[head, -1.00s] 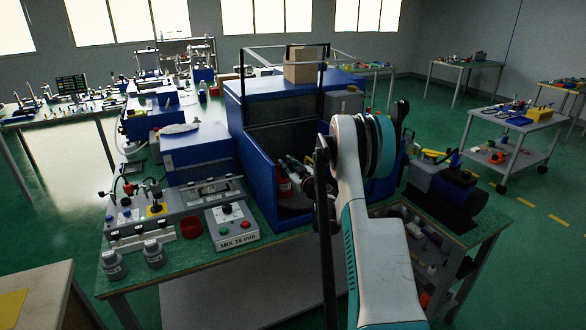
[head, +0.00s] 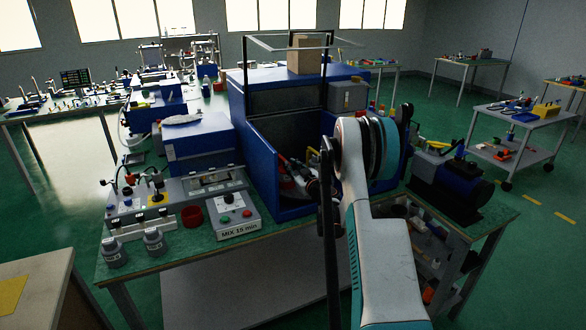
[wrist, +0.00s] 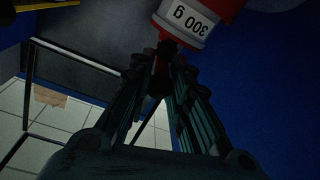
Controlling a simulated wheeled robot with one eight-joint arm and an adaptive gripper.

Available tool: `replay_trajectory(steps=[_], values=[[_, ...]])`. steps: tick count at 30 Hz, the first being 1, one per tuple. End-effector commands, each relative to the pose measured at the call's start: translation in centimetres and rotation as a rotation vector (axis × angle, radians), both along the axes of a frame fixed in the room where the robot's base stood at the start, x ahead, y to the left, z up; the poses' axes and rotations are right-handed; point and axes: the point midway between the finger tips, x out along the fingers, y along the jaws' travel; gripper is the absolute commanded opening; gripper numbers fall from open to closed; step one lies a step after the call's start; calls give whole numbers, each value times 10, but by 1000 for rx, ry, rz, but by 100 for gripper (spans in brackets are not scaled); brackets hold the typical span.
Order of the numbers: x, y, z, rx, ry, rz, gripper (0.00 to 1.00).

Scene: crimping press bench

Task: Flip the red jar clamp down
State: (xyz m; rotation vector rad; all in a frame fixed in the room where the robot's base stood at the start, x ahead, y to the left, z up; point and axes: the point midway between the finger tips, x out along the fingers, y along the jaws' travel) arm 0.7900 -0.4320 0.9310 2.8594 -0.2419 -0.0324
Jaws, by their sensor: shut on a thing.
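In the wrist view, a red jar with a white band reading "300 g" (wrist: 187,22) shows upside down at the top. My gripper (wrist: 164,58) has its fingers closed together just below the band, on a narrow dark red piece (wrist: 160,68) that seems to be the red jar clamp. The fingers hide most of this piece, so its tilt cannot be told. In the head view, my gripper (head: 298,170) reaches into the open blue housing of the machine (head: 260,150), and my arm covers part of it. The jar is mostly hidden there.
A control box marked "MIX 15 min" (head: 236,215) stands in front of the housing. A red ring (head: 191,216) and two grey jars (head: 154,241) are to its left. The housing walls closely surround my gripper.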

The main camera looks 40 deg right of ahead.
Motion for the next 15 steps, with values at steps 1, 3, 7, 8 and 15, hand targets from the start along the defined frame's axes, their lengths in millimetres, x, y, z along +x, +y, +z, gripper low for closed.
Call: replay_trajectory(steps=[1, 3, 7, 8, 15], values=[[0, 3, -2, -2, 2, 5, 0], [0, 3, -2, -2, 2, 6, 26], [0, 2, -1, -1, 1, 5, 41], [0, 2, -1, -1, 1, 4, 41], [0, 2, -1, -1, 1, 3, 41]])
